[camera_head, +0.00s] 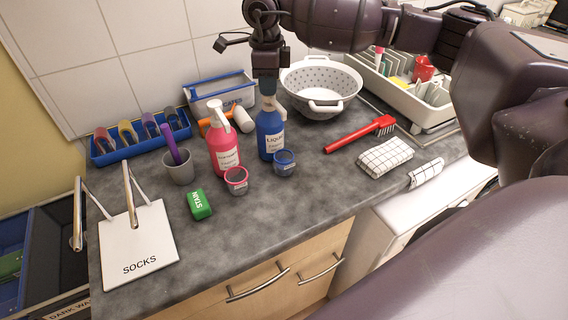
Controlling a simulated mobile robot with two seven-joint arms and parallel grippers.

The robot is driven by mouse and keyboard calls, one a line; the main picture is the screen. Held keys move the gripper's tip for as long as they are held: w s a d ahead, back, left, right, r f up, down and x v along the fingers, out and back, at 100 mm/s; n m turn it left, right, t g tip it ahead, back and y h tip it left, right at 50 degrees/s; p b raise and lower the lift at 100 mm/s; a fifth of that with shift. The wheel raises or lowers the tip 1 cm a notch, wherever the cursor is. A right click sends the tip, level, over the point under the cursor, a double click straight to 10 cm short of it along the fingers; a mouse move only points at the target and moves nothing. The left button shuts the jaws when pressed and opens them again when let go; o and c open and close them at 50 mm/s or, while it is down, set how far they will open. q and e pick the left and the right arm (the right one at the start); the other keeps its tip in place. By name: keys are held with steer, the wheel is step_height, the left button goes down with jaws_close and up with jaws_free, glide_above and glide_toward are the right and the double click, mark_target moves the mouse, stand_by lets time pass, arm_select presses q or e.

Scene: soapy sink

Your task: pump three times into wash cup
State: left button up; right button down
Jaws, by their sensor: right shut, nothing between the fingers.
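A blue pump bottle (270,133) labelled "LIQUID" stands upright on the grey counter. A small blue cup (284,163) stands just in front of it. A pink pump bottle (223,150) with a white top stands to its left, with a small pink cup (236,181) in front. I cannot read which cup is the wash cup. My right gripper (267,88) is shut and empty, pointing down right over the blue bottle's pump head, which it partly hides. I cannot tell whether it touches the pump. My left gripper is out of view.
A white colander (320,88) and a dish rack (432,108) stand behind and right. A red brush (360,135) and a checked cloth (385,157) lie to the right. A green stain bar (199,204), a grey cup (180,171) and a "SOCKS" board (140,245) are left.

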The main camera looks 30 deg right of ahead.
steer(key=shift+r+p, duration=0.6)
steer(key=shift+r, duration=1.25)
steer(key=shift+r+p, duration=0.65)
steer(key=shift+r, duration=0.1)
step_height(320, 180, up, 5)
steer(key=shift+f+p, duration=0.2)
steer(key=shift+p, duration=0.85)
